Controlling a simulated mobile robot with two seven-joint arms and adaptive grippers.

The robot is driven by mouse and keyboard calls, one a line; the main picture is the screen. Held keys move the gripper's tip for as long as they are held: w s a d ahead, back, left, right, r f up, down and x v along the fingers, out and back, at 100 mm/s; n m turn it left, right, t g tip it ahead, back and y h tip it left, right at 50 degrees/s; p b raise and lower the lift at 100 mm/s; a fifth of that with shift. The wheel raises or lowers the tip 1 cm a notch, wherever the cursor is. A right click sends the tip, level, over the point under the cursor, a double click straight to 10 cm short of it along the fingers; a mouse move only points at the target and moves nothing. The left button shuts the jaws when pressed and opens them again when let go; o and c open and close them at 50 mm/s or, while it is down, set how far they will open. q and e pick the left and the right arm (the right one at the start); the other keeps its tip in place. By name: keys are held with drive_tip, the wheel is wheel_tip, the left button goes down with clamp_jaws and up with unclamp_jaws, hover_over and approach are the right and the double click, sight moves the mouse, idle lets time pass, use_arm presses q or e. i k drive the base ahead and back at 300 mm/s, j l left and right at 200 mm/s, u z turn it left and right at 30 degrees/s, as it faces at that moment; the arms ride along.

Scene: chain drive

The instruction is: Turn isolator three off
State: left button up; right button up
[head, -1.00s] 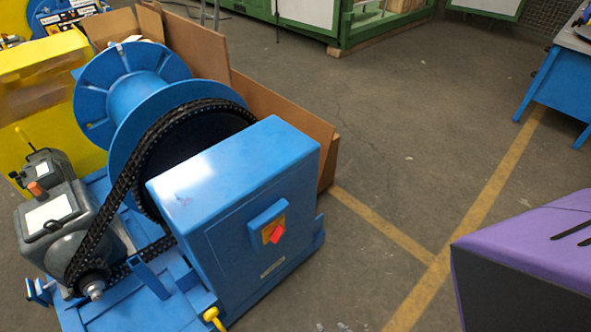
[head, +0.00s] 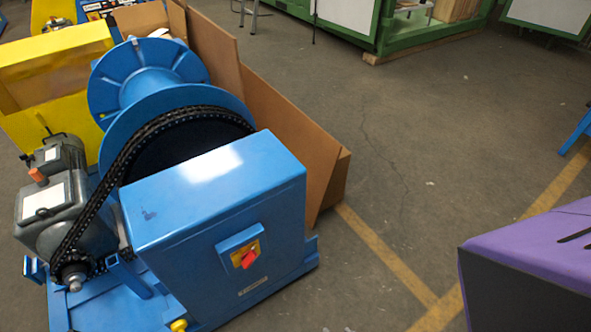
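A red rotary isolator handle (head: 250,259) on a yellow plate (head: 238,249) sits on the front face of a blue cabinet (head: 275,265). The handle is tilted at a slant. A small label (head: 252,286) is below it, too small to read. The cabinet belongs to a blue chain drive machine with a black chain (head: 110,180) and a large blue drum (head: 150,75). Neither of my grippers is in view.
A grey motor (head: 60,205) stands left of the chain. Brown boards (head: 290,140) lean behind the cabinet. A purple and black block (head: 535,250) fills the lower right. The grey floor (head: 410,150) with yellow lines is open to the right.

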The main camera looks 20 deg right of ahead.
sight(249, 257)
drive_tip(key=l+u, duration=0.15)
drive_tip(key=l, duration=0.4)
drive_tip(key=k+l+u, duration=0.15)
drive_tip(key=l, duration=0.4)
drive_tip(key=k+l, duration=0.2)
drive_tip(key=l, duration=0.2)
drive_tip(key=k+l+u, duration=0.1)
drive_tip(key=l, duration=0.3)
drive_tip(key=k, duration=0.05)
